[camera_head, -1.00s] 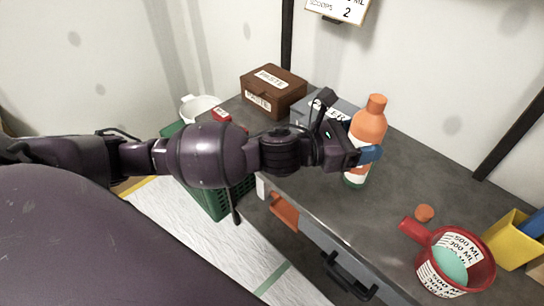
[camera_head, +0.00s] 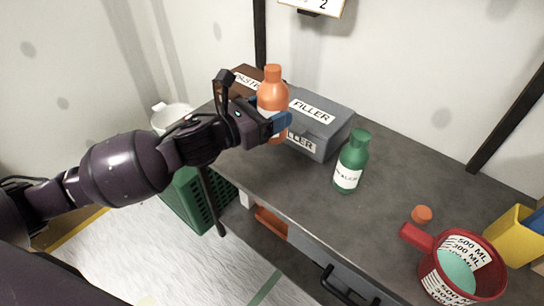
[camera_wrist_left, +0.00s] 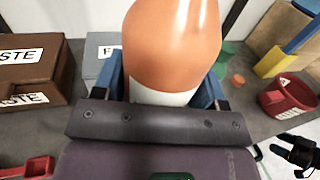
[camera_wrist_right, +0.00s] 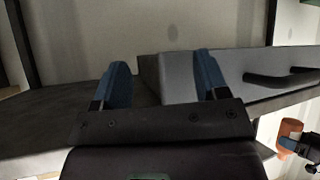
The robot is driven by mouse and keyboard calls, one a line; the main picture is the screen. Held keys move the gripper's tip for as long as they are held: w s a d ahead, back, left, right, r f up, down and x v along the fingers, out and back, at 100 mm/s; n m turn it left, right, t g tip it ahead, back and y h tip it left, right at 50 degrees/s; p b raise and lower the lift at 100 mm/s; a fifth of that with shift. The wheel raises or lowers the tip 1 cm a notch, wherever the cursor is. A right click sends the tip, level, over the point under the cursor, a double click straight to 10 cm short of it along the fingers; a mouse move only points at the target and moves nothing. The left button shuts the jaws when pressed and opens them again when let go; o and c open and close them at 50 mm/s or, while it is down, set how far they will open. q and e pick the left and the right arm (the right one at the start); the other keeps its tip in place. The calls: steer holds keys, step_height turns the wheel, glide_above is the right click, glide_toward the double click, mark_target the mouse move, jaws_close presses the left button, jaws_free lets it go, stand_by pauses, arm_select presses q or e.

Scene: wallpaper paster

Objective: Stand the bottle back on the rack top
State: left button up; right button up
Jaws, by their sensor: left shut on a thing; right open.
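My left gripper (camera_head: 272,124) is shut around an orange bottle (camera_head: 273,93) with an orange cap and white lower part. It looks upright, in front of the grey FILLER box; I cannot tell how far its base is above the dark grey top (camera_head: 290,195). The bottle (camera_wrist_left: 172,45) fills the middle of the left wrist view between the blue fingers. A green bottle (camera_head: 351,163) with a white label stands upright on the top, right of the held bottle. My right gripper (camera_wrist_right: 162,68) is open and empty, facing the grey drawer front; it is not in the head view.
The FILLER box (camera_head: 323,124) and brown PASTE box (camera_wrist_left: 28,70) stand at the back left. A red measuring cup (camera_head: 443,283), an orange cap (camera_head: 421,214) and a yellow container (camera_head: 512,237) are at the right. The middle of the top is clear. A green crate (camera_head: 187,198) stands left.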

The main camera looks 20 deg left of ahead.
arm_select(q)
step_height(320, 180, down, 8)
steer(key=shift+r+b, duration=0.25)
steer(key=shift+b, duration=0.6)
step_height(320, 180, down, 6)
steer(key=shift+r+b, duration=0.15)
steer(key=shift+b, duration=0.65)
steer(key=shift+r, duration=0.1)
steer(key=o, duration=1.2)
